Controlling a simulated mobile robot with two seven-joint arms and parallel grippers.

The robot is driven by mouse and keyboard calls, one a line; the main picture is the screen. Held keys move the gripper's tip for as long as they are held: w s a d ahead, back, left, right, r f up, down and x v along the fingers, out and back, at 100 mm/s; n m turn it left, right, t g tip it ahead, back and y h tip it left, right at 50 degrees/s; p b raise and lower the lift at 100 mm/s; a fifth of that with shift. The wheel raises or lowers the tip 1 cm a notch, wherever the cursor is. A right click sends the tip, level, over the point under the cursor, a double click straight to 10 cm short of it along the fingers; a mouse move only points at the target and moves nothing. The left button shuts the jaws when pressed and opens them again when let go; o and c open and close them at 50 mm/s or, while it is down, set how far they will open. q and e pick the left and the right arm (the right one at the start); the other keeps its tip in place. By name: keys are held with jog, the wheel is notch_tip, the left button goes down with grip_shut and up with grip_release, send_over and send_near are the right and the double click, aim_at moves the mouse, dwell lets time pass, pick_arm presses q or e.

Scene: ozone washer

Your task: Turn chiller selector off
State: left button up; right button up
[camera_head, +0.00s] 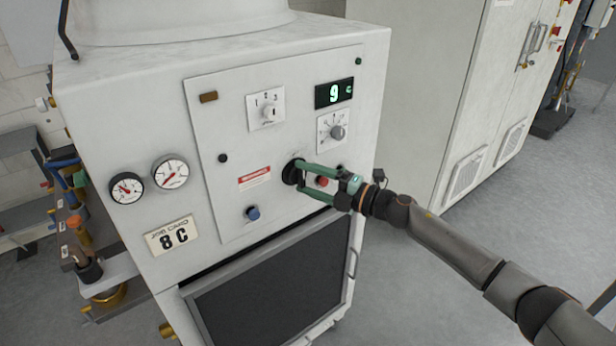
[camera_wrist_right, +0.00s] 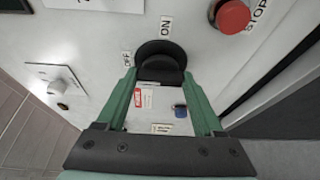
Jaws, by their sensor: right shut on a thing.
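The chiller selector (camera_head: 290,172) is a round black knob on the light panel of the white machine. In the right wrist view the selector (camera_wrist_right: 160,58) has an OFF label (camera_wrist_right: 127,58) beside it and an ON label (camera_wrist_right: 166,26) above it. My right gripper (camera_head: 300,177) has its green fingers on either side of the knob's grip and is shut on it. The fingers cover part of the knob, and I cannot tell exactly which label it points to. My left gripper is not in view.
A red stop button (camera_wrist_right: 233,16) sits close to the selector. The panel also holds a blue button (camera_head: 253,213), a dial (camera_head: 338,132), a numbered switch (camera_head: 268,112) and a green-lit display (camera_head: 334,94). Two gauges (camera_head: 171,172) are at left. Grey floor is free at right.

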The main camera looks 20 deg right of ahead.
dwell(0.3)
jog(key=o, duration=1.4)
jog(key=shift+b+v, duration=1.2)
jog(key=shift+v, duration=5.05)
